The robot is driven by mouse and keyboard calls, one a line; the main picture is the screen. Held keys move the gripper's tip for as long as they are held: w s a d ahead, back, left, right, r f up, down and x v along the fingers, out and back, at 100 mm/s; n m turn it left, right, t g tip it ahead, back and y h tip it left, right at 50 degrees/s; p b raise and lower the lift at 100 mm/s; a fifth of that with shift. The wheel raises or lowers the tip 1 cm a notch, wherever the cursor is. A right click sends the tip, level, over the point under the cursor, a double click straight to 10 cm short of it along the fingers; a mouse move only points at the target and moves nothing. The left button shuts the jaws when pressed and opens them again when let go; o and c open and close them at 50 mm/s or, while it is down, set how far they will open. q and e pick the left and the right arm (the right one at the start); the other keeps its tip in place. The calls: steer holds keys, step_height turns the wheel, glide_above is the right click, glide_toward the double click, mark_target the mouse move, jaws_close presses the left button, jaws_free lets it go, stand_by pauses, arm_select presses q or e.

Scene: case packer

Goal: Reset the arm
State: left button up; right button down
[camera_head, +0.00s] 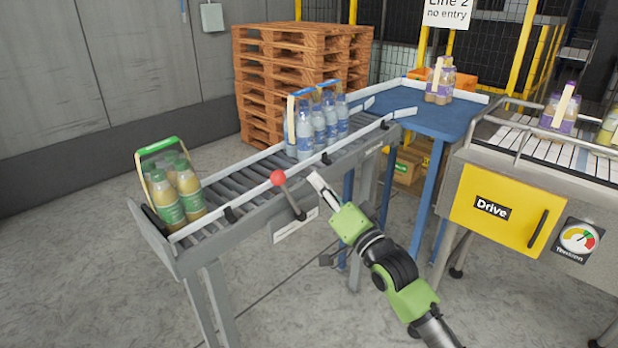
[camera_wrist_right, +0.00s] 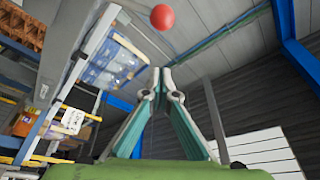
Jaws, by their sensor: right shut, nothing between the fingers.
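My right gripper (camera_head: 318,183) is shut and empty. In the head view it is just right of a lever with a red ball knob (camera_head: 278,177), at the front side of the roller conveyor (camera_head: 225,190). In the right wrist view the fingers (camera_wrist_right: 163,75) meet at their tips, and the red knob (camera_wrist_right: 162,17) shows beyond them, apart from the tips. My left gripper is in neither view.
On the conveyor stand a green-handled bottle pack (camera_head: 178,190) and a blue-handled bottle pack (camera_head: 318,122). A blue table (camera_head: 420,115) carries a purple pack (camera_head: 440,82). A machine with a yellow Drive panel (camera_head: 500,211) stands right. Pallets (camera_head: 290,70) are stacked behind.

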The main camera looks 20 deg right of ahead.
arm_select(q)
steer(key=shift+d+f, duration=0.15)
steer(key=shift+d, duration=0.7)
arm_select(e)
steer(key=shift+s+d, duration=0.1)
steer(key=shift+s, duration=0.35)
steer(key=shift+d+f, duration=0.1)
